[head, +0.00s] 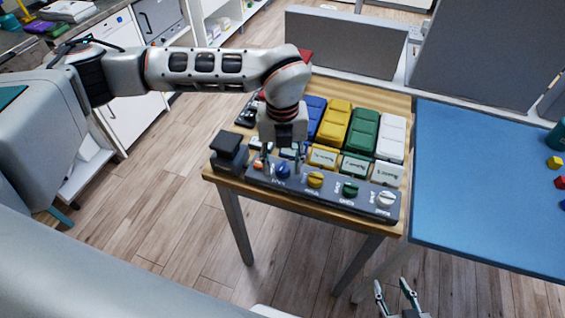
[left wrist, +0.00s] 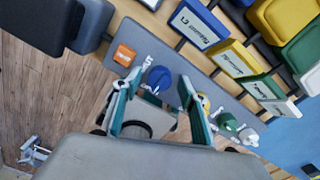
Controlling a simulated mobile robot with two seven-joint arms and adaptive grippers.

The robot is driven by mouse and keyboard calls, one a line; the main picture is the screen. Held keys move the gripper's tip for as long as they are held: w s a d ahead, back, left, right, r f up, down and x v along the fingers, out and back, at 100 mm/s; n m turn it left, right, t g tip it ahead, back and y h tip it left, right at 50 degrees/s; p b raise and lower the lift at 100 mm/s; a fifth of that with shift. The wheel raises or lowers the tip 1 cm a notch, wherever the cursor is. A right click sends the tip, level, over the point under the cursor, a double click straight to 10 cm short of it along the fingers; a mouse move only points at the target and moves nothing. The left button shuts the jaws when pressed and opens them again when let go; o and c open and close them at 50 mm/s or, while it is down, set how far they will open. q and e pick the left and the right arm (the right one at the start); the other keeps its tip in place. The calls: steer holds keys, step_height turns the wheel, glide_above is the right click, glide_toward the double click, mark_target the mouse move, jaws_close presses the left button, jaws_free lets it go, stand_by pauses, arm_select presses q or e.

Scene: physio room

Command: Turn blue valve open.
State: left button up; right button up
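The blue valve (head: 283,171) is a small round knob on a grey panel (head: 331,193) at the front of a wooden table. It also shows in the left wrist view (left wrist: 158,77), with white lettering beside it. My left gripper (head: 281,168) points down over the panel at the blue valve. In the left wrist view its fingers (left wrist: 158,87) are apart, and the knob shows between and just beyond the tips. I cannot tell whether they touch it. The knob's pointer direction is not clear. My right gripper (head: 395,287) is open and empty, low at the right.
Coloured boxes with labels stand behind the panel. A dark block (head: 229,151) stands at the left end.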

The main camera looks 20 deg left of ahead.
mark_target(282, 165)
arm_select(q)
steer(key=shift+r, duration=0.1)
step_height(282, 165, up, 12)
stand_by(0.7)
stand_by(0.4)
